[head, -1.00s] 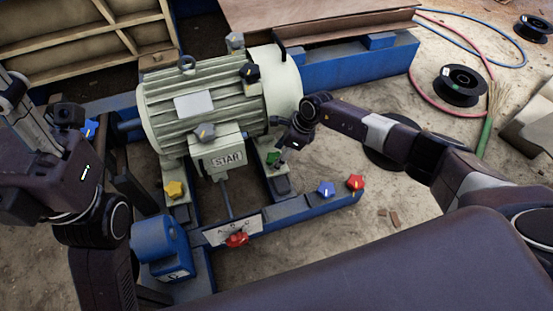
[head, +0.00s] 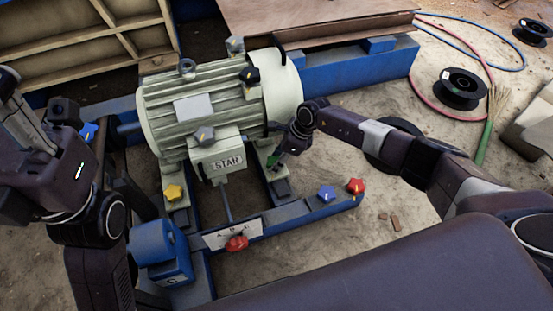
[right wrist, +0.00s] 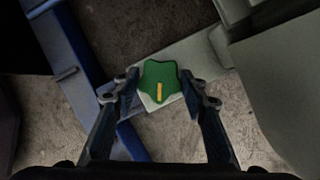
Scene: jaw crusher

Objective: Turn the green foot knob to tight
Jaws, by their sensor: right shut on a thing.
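The green foot knob (right wrist: 160,78) is star-shaped with an orange-yellow mark. In the right wrist view the mark lies nearly upright in the picture, on the lower half of the knob. The knob sits on a pale foot plate. My right gripper (right wrist: 159,88) has one finger at each side of it and is shut on it. In the head view the green knob (head: 271,162) is partly hidden by my right gripper (head: 278,156), beside the motor's right foot. My left arm is at the left edge; its fingers cannot be made out clearly.
The pale motor (head: 215,100) stands just left of my right gripper. A yellow knob (head: 174,192), a blue knob (head: 326,193), an orange-red knob (head: 355,186) and a red knob (head: 237,243) sit around the blue frame (head: 290,216).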

